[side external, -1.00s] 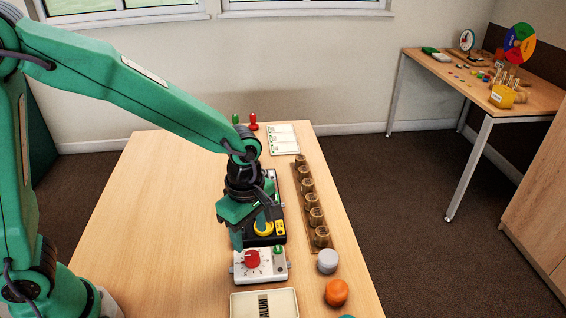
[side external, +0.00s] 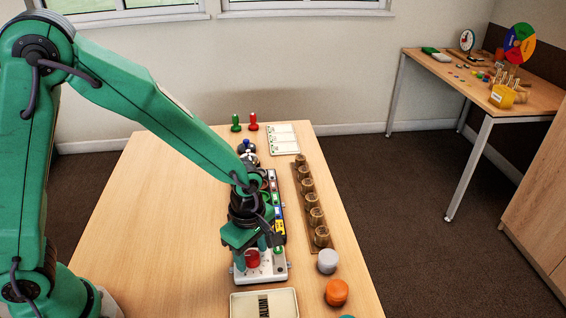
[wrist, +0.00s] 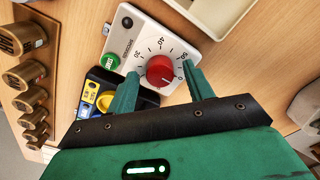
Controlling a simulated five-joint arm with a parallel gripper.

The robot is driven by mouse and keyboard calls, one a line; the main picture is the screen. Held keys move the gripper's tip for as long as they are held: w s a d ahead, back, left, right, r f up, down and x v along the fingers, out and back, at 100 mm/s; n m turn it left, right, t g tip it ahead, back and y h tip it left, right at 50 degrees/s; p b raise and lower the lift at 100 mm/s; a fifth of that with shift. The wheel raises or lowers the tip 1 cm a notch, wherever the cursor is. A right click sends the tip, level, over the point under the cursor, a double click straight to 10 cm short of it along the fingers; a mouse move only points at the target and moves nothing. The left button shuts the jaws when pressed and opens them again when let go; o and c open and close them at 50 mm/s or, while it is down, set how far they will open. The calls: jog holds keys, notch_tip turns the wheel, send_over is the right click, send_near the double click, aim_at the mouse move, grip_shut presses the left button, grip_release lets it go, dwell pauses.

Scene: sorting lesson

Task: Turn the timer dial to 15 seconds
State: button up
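The timer is a white box (side external: 268,272) with a red dial (side external: 252,258) and a green button. The dial's exact setting is too small to read. My gripper (side external: 262,245) is low over the timer. In the wrist view my gripper (wrist: 161,76) is open, with one finger on each side of the dial. I cannot tell whether the fingers touch it.
A black box with coloured buttons (wrist: 100,95) adjoins the timer. A wooden rack of brown cylinders (side external: 309,205) stands to the right. Grey (side external: 328,261) and orange (side external: 337,292) knobs sit near the right edge, and a pale tray (side external: 240,306) is in front. The table's left side is clear.

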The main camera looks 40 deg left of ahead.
jog(key=c, duration=0.9)
jog(key=shift+m, duration=0.4)
jog(key=m, duration=0.8)
jog(key=shift+m, duration=0.3)
jog(key=m, duration=0.4)
jog(key=shift+m, duration=0.3)
jog(key=shift+r+m, duration=0.1)
jog(key=shift+m, duration=1.8)
